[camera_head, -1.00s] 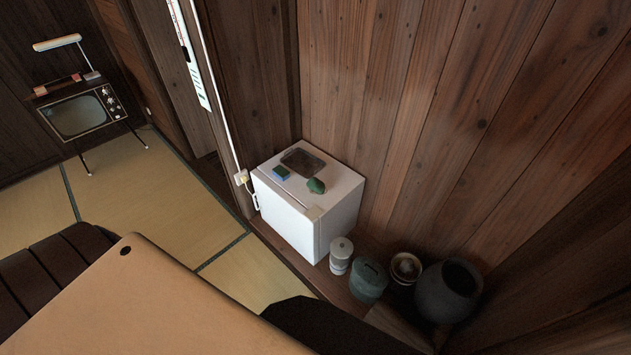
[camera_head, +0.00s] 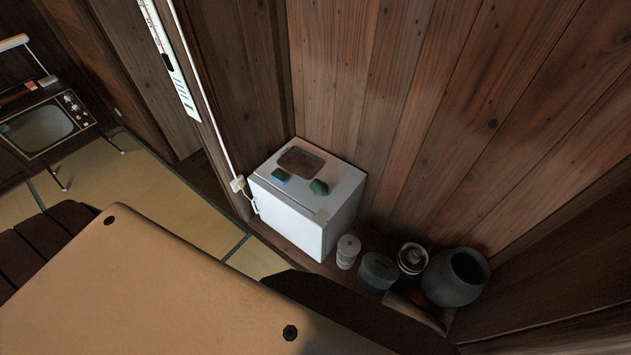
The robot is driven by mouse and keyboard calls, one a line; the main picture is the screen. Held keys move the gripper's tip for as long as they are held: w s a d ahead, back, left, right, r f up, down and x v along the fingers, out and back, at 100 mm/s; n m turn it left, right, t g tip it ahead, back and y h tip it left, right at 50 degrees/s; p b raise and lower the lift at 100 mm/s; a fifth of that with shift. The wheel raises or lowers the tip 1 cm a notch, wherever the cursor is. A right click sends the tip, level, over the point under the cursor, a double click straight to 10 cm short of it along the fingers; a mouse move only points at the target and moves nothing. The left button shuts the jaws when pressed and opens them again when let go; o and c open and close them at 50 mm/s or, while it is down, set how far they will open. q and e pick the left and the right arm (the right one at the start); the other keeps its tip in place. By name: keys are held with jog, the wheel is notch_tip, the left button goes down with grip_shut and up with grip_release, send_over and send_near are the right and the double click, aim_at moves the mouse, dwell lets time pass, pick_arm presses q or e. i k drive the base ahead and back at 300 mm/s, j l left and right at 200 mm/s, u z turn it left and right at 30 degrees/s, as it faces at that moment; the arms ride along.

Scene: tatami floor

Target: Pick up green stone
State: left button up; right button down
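A green stone (camera_head: 319,187) lies on top of a small white fridge (camera_head: 341,192), near the right part of its top. A second small item (camera_head: 281,174), green with a blue lower edge, lies to its left on the same top. A flat brownish tray (camera_head: 300,161) lies behind them. Neither of my grippers shows in the head view.
A table with an orange-tan top (camera_head: 150,290) fills the lower left. A pale canister (camera_head: 348,251), a green pot (camera_head: 378,271), a small jar (camera_head: 411,258) and a dark round pot (camera_head: 455,277) stand right of the fridge. A television (camera_head: 42,127) stands far left. Wooden walls rise behind.

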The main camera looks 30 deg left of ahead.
aim_at(321, 187)
jog(key=i+j+z, duration=0.2)
jog(key=j, duration=1)
jog(key=j+z, duration=0.15)
jog(key=j, duration=1)
